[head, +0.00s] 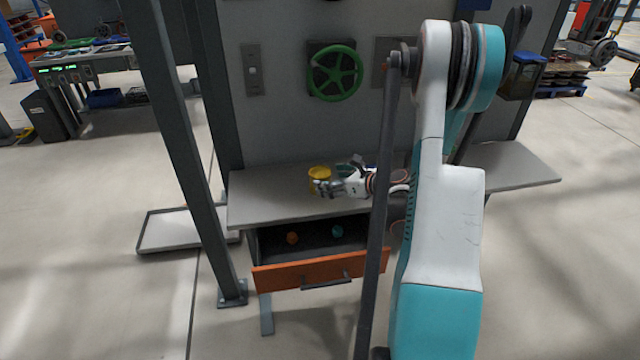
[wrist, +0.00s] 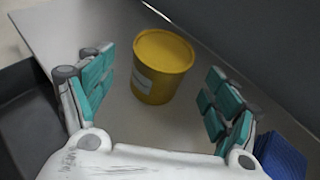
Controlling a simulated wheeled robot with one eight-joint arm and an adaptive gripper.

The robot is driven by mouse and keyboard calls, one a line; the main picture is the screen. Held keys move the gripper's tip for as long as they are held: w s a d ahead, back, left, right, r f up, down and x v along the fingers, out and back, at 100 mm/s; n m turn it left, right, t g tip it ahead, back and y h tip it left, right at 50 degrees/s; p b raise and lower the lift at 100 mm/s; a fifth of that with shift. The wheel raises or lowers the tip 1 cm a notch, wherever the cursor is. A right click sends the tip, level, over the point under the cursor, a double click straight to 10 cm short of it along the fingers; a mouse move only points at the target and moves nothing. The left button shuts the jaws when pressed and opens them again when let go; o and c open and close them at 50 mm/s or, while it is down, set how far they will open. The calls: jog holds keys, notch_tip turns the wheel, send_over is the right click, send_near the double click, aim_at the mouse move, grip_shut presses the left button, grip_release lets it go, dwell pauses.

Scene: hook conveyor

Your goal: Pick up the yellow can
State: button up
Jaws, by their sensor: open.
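The yellow can (wrist: 158,70) stands upright on the grey workbench (wrist: 85,25) and carries a pale label on its side. In the wrist view it lies between and a little beyond the spread fingers of my gripper (wrist: 155,98), apart from both. In the head view the yellow can (head: 319,173) shows just left of my gripper (head: 322,187), which partly covers it. My gripper is open and empty, low over the bench.
An open drawer with an orange front (head: 318,271) sits below the bench and holds an orange item (head: 292,238) and a teal item (head: 338,231). A blue object (wrist: 283,157) lies right of my gripper. A dark post (head: 178,130) stands left. A green handwheel (head: 335,72) is on the panel behind.

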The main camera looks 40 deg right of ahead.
jog(key=shift+f+b+x, duration=0.2)
jog(key=shift+b+x, duration=0.95)
jog(key=shift+x, duration=1.55)
jog(key=shift+s, duration=0.15)
jog(key=shift+c, duration=0.6)
jog(key=c, duration=1.3)
